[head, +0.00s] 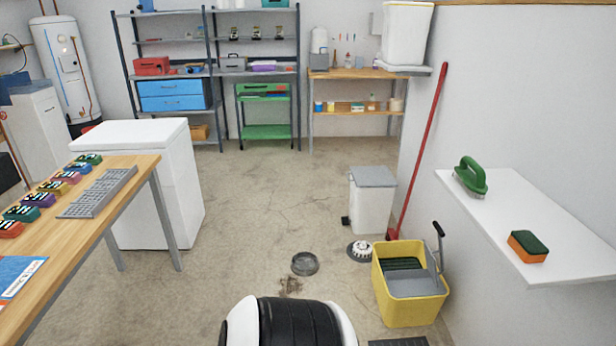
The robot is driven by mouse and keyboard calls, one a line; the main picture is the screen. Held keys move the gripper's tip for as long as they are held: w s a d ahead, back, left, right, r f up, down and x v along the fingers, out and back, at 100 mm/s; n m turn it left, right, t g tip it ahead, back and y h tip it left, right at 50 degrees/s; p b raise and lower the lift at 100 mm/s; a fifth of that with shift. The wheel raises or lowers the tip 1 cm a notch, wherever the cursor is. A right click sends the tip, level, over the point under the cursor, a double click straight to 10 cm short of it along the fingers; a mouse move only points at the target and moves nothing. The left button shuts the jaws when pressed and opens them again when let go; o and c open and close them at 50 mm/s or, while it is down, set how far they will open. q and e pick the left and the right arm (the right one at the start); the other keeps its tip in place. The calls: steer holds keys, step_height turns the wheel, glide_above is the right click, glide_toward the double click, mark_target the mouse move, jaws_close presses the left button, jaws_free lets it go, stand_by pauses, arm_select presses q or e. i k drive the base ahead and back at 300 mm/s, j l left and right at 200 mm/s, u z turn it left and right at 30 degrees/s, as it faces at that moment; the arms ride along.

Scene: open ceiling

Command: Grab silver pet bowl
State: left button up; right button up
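Right of the bowl are a round white-and-black thing (359,251), a white bin (372,205) and a yellow mop bucket (410,300). A wooden table (130,175) and white chest (165,190) stand left. Floor behind the bowl is clear.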

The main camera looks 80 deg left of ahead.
mark_target(303, 264)
steer(key=u, duration=2.65)
steer(key=i+u, duration=0.1)
steer(key=i, duration=0.35)
steer(key=i+l+u, duration=0.1)
steer(key=i, duration=0.4)
steer(key=i+l+u, duration=0.1)
steer(key=i, duration=0.35)
steer(key=l, duration=0.1)
